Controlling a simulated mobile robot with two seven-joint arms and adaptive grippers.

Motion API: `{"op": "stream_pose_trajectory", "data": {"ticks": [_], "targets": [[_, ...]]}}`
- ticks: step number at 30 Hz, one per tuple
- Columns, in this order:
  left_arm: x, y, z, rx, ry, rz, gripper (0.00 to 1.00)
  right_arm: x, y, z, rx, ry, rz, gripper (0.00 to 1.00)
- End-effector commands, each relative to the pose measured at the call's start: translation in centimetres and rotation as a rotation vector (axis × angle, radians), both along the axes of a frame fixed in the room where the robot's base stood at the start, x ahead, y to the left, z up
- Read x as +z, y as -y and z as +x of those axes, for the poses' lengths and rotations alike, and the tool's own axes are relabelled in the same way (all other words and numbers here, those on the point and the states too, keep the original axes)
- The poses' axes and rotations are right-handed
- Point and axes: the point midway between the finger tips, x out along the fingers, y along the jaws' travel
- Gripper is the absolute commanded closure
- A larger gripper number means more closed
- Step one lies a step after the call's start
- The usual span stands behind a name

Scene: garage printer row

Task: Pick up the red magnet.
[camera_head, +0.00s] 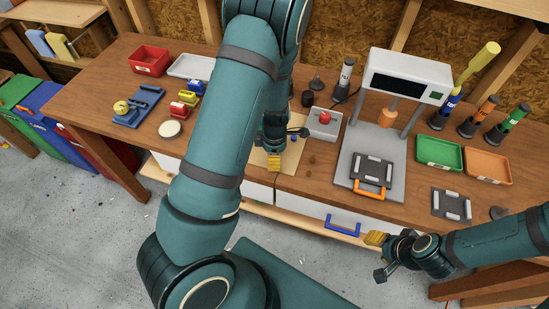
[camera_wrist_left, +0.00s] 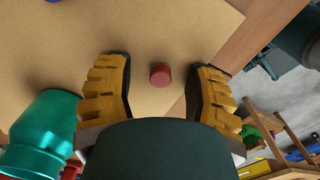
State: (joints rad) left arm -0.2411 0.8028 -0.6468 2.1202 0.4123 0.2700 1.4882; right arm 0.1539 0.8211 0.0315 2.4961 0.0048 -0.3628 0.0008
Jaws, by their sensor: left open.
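The red magnet (camera_wrist_left: 160,75) is a small round red piece on the tan board (camera_wrist_left: 190,20), seen in the left wrist view between the two yellow fingers of my left gripper (camera_wrist_left: 161,64). The fingers are apart, with gaps on both sides of the magnet, the right gap smaller. In the head view my left gripper (camera_head: 274,162) points down over the tan board (camera_head: 291,160), and I cannot make out the magnet there. My right gripper (camera_head: 375,239) hangs off the bench's front edge at lower right; its opening is unclear.
A grey box with a red knob (camera_head: 324,118) stands right of the board, beside a grey press (camera_head: 395,150). A blue piece (camera_head: 293,138) is near my left gripper. Green (camera_head: 438,153) and orange (camera_head: 488,166) trays lie right. A red bin (camera_head: 150,61) stands back left.

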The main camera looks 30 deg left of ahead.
Motion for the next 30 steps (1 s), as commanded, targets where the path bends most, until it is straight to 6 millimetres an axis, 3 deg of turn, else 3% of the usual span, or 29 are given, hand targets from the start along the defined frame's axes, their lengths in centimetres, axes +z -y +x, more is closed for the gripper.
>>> {"op": "stream_pose_trajectory", "data": {"ticks": [6,9,11,24,30], "targets": [[0.0,0.0,0.0,-0.001,0.0,0.0,0.47,0.0,0.0,0.0,0.0,0.0,0.0,0.53],[0.0,0.0,0.0,-0.001,0.0,0.0,0.82,0.0,0.0,0.0,0.0,0.0,0.0,0.53],[0.0,0.0,0.0,-0.001,0.0,0.0,1.0,0.0,0.0,0.0,0.0,0.0,0.0,0.53],[0.2,0.0,0.0,-0.001,0.001,0.001,1.0,0.1,0.0,0.0,0.0,0.0,0.0,0.53],[2.8,0.1,0.1,-0.004,0.004,0.0,1.0,0.7,0.0,0.0,0.0,0.0,0.001,0.53]]}}
